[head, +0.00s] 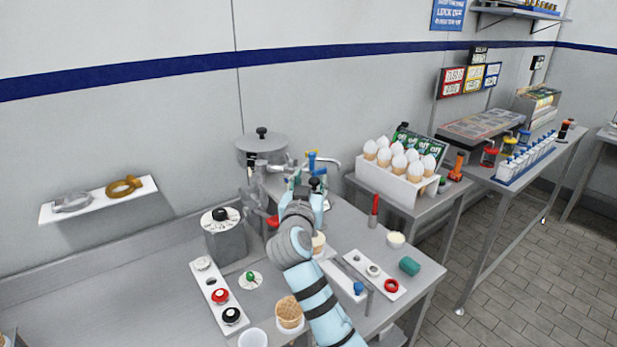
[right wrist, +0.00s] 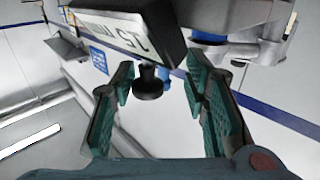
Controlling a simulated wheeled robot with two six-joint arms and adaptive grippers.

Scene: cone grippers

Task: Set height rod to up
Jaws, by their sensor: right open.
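My right gripper (head: 304,186) is raised at the metal machine (head: 262,180) on the near table. In the right wrist view the gripper (right wrist: 160,82) is open, with its teal pads apart. A black knob (right wrist: 149,82) on a short stem shows between the fingers, with no pad visibly closed on it. It sits below a dark box with a white scale face (right wrist: 113,31). A blue rod-like part (right wrist: 190,90) shows behind, near the right finger. I cannot tell which part is the height rod or how it is set. My left gripper is not in view.
A white holder with several cones (head: 398,180) stands to the right. A grey canister (head: 225,238), a white tray (head: 218,292) and a waffle cone (head: 289,313) are nearby on the table. A wall shelf (head: 98,200) is at left. The table's front left is clear.

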